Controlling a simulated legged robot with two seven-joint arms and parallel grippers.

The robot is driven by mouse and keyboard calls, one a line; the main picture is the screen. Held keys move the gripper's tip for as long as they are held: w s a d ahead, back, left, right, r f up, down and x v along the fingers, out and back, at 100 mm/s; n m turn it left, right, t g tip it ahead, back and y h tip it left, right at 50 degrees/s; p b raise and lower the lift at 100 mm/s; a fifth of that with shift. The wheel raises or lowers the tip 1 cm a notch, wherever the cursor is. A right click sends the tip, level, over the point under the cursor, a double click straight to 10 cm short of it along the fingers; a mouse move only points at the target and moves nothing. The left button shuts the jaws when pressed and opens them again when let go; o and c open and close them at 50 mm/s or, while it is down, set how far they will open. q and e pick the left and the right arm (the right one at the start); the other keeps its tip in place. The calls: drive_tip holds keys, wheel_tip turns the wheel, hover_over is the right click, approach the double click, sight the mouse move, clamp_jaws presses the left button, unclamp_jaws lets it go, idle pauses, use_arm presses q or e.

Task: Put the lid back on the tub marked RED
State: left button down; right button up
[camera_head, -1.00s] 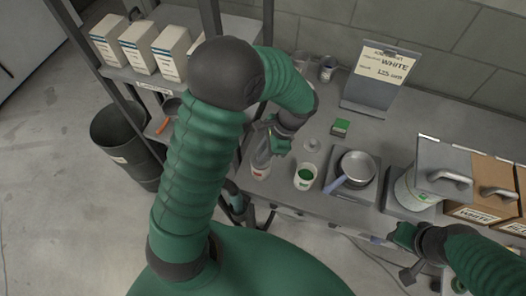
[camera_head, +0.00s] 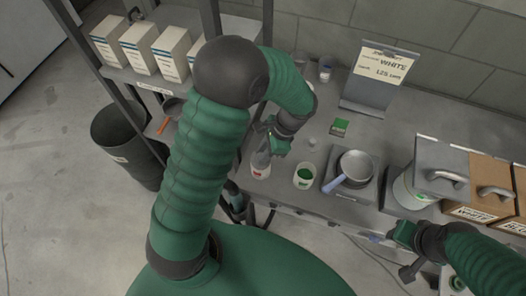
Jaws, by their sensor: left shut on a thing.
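A small white tub (camera_head: 260,172) with a red mark on its front stands near the table's front edge. A second white tub (camera_head: 303,177) with green inside stands to its right. My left gripper (camera_head: 272,149) is shut on a grey, pale thing (camera_head: 261,158) just above and behind the red-marked tub. It may be a lid, but its shape is partly hidden by the gripper. I cannot tell whether it touches the tub rim. My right gripper (camera_head: 401,235) is at the lower right, beyond the table's front edge; its jaws are too small to read.
A pan (camera_head: 355,167) with a blue handle sits on a grey plate right of the tubs. Lidded bins (camera_head: 440,170) line the right side. A rack post stands left.

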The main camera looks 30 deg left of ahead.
use_arm(q)
drive_tip(key=c, duration=1.2)
unclamp_jaws()
drive_tip(key=o, duration=0.5)
drive_tip(key=shift+r, duration=0.1)
wheel_tip(320, 180, up, 7)
drive_tip(key=p, duration=0.7)
drive_tip(key=shift+c, duration=0.2)
